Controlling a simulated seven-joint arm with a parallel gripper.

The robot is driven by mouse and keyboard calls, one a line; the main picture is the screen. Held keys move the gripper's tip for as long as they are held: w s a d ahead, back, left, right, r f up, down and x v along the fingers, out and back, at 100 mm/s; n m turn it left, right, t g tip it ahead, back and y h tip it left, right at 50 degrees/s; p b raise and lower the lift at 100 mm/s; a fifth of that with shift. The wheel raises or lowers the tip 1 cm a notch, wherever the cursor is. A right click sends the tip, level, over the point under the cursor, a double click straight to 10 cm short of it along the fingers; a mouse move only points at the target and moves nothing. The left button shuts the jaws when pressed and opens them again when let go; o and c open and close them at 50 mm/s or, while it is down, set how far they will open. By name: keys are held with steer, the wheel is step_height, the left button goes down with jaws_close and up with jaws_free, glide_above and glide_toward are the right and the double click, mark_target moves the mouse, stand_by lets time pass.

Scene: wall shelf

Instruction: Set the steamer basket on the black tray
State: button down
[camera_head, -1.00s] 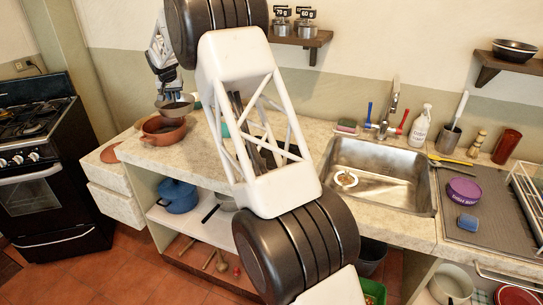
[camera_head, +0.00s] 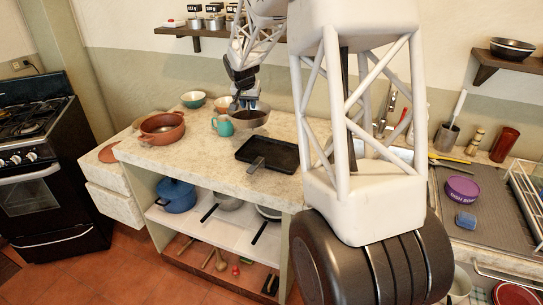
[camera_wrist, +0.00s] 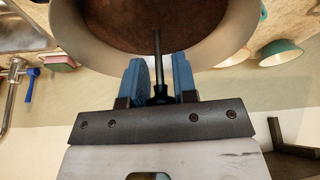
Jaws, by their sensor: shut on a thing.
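The steamer basket (camera_head: 254,117) is a wide, round grey-brown bowl. In the wrist view, its brown inside and pale wall (camera_wrist: 222,45) fill the top of the picture. My gripper (camera_head: 245,101) is shut on a thin dark upright handle of the basket, seen between its blue fingertips in the wrist view (camera_wrist: 158,80). The black tray (camera_head: 280,154), a flat rectangular pan, lies on the counter with its handle towards the front. The basket is behind the tray and slightly left of it; its exact height above the counter is unclear.
A teal mug (camera_head: 222,126) is just left of the basket. A terracotta pot (camera_head: 161,128) and a teal bowl (camera_head: 194,99) stand further left. A wall shelf (camera_head: 200,33) with canisters is above. The counter front left of the tray is clear.

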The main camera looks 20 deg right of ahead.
steer(key=s+d+m, duration=0.1)
steer(key=s+d, duration=0.4)
steer(key=s, duration=0.2)
steer(key=shift+s+f, duration=0.35)
steer(key=shift+s, duration=0.05)
steer(key=shift+f, duration=0.15)
step_height(320, 180, down, 6)
steer(key=shift+f, duration=1.85)
steer(key=shift+f, duration=0.2)
steer(key=c, duration=0.9)
jaws_free()
